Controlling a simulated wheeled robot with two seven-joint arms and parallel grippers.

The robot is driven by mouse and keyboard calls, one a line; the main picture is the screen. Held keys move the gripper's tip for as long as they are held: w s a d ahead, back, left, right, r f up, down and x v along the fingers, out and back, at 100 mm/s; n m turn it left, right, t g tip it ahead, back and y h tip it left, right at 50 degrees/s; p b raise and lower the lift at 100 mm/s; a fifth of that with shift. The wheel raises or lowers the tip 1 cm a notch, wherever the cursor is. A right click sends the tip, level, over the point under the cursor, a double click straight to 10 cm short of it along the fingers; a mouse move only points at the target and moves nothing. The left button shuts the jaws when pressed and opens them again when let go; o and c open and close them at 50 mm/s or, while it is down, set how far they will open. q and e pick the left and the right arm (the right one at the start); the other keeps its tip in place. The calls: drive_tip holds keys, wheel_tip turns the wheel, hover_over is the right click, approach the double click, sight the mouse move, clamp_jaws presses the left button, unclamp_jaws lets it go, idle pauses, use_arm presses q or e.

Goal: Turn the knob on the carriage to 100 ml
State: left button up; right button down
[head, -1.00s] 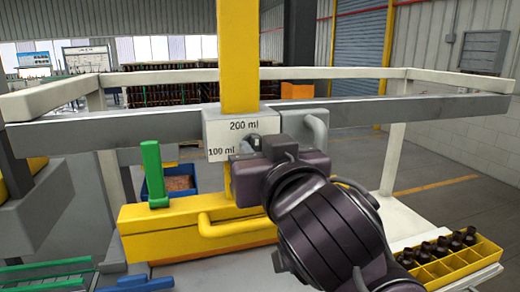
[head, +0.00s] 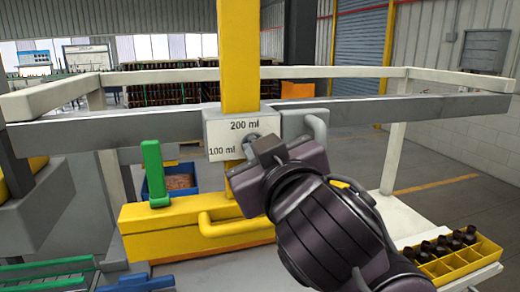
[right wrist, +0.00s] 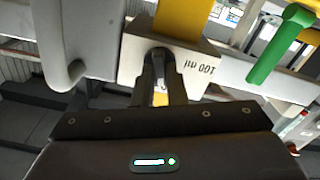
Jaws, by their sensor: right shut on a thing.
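The carriage is a light grey box (head: 213,128) on a yellow column, with "200 ml" printed at its top and "100 ml" at its left. It also shows upside down in the right wrist view (right wrist: 200,87). My right gripper (head: 256,147) is at the carriage's front face, its fingers shut on the knob (head: 249,137). The fingers also show in the right wrist view (right wrist: 160,80), close around the knob. The gripper covers most of the knob, so I cannot tell its exact pointing. My left gripper is not in view.
A grey rail (head: 400,108) runs behind the carriage. A grey curved handle (head: 318,130) stands right of it. Below are a yellow block (head: 150,235) with a handle and a green post (head: 154,172). A yellow crate (head: 478,262) of dark bottles stands at the lower right.

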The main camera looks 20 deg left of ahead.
drive_tip(key=n, duration=0.7)
drive_tip(key=n+p, duration=0.1)
drive_tip(key=n, duration=0.5)
drive_tip(key=shift+s+a+f+n, duration=0.1)
drive_tip(key=shift+f+n, duration=0.05)
drive_tip(key=shift+n, duration=0.25)
idle(0.4)
drive_tip(key=c, duration=1.5)
unclamp_jaws()
drive_tip(key=shift+o, duration=0.2)
drive_tip(key=p+v, duration=0.1)
drive_tip(key=v, duration=0.6)
drive_tip(key=shift+s+d, duration=0.2)
drive_tip(key=shift+s, duration=0.15)
